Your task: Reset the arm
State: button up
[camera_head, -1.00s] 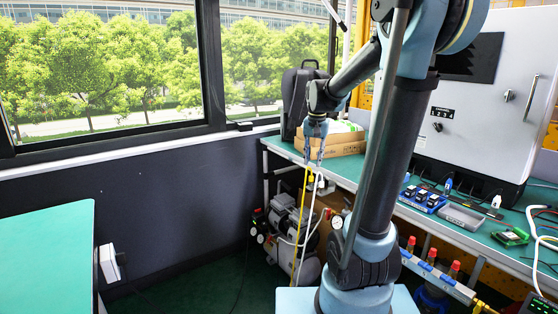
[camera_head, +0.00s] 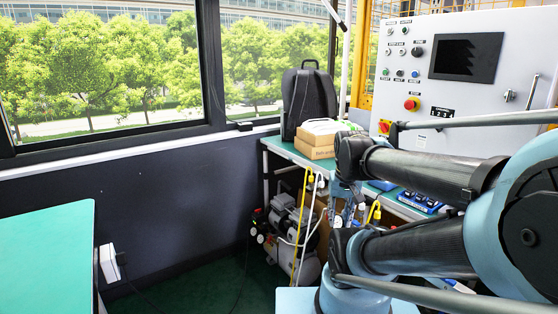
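My gripper (camera_head: 347,208) hangs below my folded arm, in front of the left end of the green workbench (camera_head: 283,152). It points downward and is small and partly lost against the clutter behind it, so I cannot tell how far its fingers are apart. I see nothing clearly held in it. My arm links cross the right half of the picture and hide much of the bench.
A white control cabinet (camera_head: 455,75) with a screen stands on the bench. A cardboard box (camera_head: 316,146) and a black backpack (camera_head: 308,98) are at its left end. A compressor (camera_head: 290,225) sits below.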

jog(key=shift+n, duration=0.3)
jog(key=s+f, duration=0.3)
jog(key=shift+d, duration=0.25)
jog(key=shift+w+f, duration=0.25)
jog(key=shift+w, duration=0.2)
